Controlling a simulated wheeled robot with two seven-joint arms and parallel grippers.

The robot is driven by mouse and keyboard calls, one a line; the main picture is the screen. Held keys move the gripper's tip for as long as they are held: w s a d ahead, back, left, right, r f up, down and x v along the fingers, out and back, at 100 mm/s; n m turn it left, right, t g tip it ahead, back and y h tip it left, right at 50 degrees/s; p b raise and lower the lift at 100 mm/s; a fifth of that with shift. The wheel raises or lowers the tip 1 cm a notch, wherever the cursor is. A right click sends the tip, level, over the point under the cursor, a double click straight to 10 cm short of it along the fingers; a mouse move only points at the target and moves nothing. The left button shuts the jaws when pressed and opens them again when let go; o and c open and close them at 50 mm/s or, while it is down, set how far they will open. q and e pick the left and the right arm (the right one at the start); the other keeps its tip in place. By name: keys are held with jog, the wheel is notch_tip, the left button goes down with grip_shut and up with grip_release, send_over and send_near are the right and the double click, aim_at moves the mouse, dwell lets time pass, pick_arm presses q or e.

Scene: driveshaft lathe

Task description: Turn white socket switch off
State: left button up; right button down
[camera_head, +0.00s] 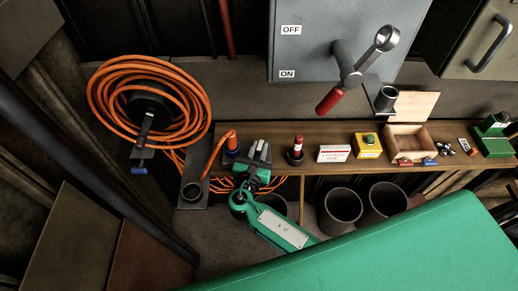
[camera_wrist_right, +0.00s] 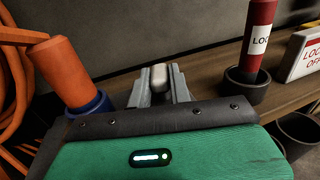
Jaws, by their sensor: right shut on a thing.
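My right gripper (camera_head: 258,150) is over the wooden shelf, just right of an orange plug in a blue socket (camera_head: 232,143). In the right wrist view its two grey fingers (camera_wrist_right: 160,82) are shut on a small pale rounded thing (camera_wrist_right: 161,74). I cannot tell whether this is the white socket switch, as the gripper hides most of it. The orange plug (camera_wrist_right: 64,72) stands in its blue socket just left of the fingers. No other white socket switch shows clearly. My left gripper is not in view.
A red padlock-like post with a label (camera_head: 297,146) stands right of the gripper, before a white sign (camera_head: 333,153) and a yellow button box (camera_head: 367,146). Orange cable (camera_head: 150,95) is coiled at left. A grey ON/OFF box has a red-handled lever (camera_head: 330,99).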

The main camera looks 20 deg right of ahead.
jog(key=shift+a, duration=0.1)
jog(key=shift+w+a+m+g+h+b, duration=0.1)
jog(key=shift+m+g+h+b, duration=0.2)
jog(key=shift+m+g+h, duration=1.2)
jog(key=shift+h, duration=0.3)
jog(key=shift+r, duration=0.1)
jog(key=c, duration=1.3)
grip_release()
